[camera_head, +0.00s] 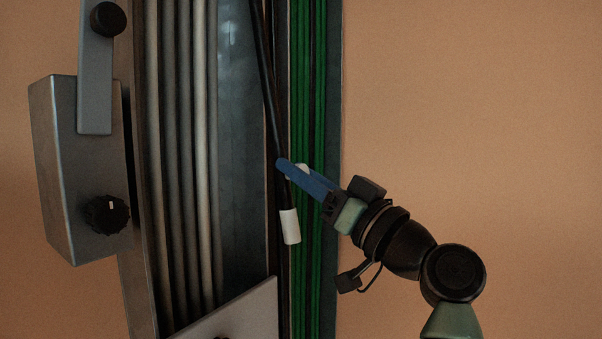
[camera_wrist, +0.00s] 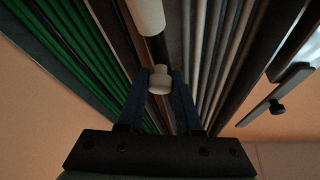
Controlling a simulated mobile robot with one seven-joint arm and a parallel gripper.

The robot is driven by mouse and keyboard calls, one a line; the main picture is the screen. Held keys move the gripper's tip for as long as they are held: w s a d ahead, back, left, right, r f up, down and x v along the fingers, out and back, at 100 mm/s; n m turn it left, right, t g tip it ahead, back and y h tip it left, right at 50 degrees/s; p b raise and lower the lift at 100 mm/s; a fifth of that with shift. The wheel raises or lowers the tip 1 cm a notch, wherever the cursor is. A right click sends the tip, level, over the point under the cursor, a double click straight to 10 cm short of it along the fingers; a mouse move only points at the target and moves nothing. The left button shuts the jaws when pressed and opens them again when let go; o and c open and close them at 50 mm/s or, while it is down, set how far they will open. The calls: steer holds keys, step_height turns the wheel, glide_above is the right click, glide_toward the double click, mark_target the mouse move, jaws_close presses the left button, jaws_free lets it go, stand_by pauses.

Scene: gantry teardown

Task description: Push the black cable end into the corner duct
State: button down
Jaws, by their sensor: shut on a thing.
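The black cable (camera_head: 268,80) hangs from the top of the head view, slanting down to a white end piece (camera_head: 290,226). My gripper (camera_head: 282,165), with blue fingers, is shut on the cable a little above that end. In the wrist view my gripper (camera_wrist: 160,77) has a rounded white piece (camera_wrist: 160,84) between its fingertips; the black cable (camera_wrist: 157,50) and white end (camera_wrist: 147,14) extend beyond them. A dark narrow channel (camera_head: 284,300), perhaps the corner duct, runs left of the green cables. The cable end is in front of it; whether they touch is unclear.
Several green cables (camera_head: 318,90) run vertically behind my fingers. Several pale cables (camera_head: 180,150) run left of a grey panel (camera_head: 240,130). A metal box with a black knob (camera_head: 106,214) stands at left. A light plate (camera_head: 240,312) crosses low.

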mark_target(288, 187)
steer(key=w+a+b, duration=0.1)
steer(key=b, duration=0.1)
steer(key=w+a+f+b, duration=0.1)
steer(key=a+b, duration=0.1)
steer(key=shift+t+y, duration=0.4)
steer(key=shift+w+a+b, duration=0.2)
steer(key=shift+w+b, duration=0.05)
steer(key=shift+b, duration=0.2)
steer(key=shift+r, duration=0.1)
steer(key=c, duration=0.6)
jaws_free()
steer(key=shift+b+v, duration=3.05)
steer(key=shift+v, duration=3.5)
